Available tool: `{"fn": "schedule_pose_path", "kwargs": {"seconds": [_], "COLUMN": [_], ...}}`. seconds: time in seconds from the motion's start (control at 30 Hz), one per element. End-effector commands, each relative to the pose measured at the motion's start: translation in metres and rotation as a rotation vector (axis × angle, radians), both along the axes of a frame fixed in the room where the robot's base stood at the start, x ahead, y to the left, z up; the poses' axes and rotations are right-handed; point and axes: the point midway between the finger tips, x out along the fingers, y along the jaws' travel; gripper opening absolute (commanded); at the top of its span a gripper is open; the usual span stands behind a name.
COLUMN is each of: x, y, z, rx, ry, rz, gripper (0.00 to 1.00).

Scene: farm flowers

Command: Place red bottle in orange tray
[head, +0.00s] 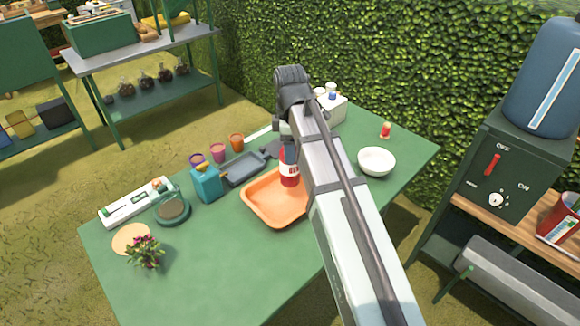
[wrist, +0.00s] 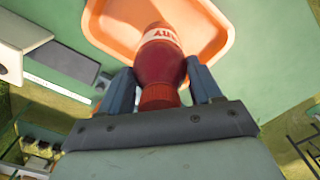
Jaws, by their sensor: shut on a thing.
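The red bottle (head: 289,170) with a white label shows in the head view at the right part of the orange tray (head: 262,212). My arm covers part of the tray and hides the fingers there. In the wrist view the bottle (wrist: 160,62) is between the two fingers of my gripper (wrist: 158,90), its red cap toward my palm and its label end over the orange tray (wrist: 103,20). My gripper is shut on it. I cannot tell whether the bottle's base touches the tray.
On the green table (head: 220,260), a grey tray (head: 243,170), a teal container (head: 207,184) and several small pots stand left of the orange tray. A white bowl (head: 376,162) stands to the right. A flowering plant (head: 146,252) is at the front left. The table's front middle is clear.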

Motion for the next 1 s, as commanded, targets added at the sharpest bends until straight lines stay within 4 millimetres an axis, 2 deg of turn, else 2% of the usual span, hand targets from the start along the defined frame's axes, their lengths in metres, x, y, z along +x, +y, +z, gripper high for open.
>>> {"fn": "schedule_pose_path", "kwargs": {"seconds": [0.1,0.37,0.63,1.0], "x": [-0.001,0.000,0.000,0.000], "y": [0.000,0.000,0.000,0.000], "z": [-0.017,-0.032,-0.059,-0.063], "rx": [0.000,0.000,0.000,0.000], "ry": [0.001,-0.001,0.000,-0.001], "rz": [0.000,0.001,0.001,0.001], "gripper": [0.00,0.00,0.00,0.00]}}
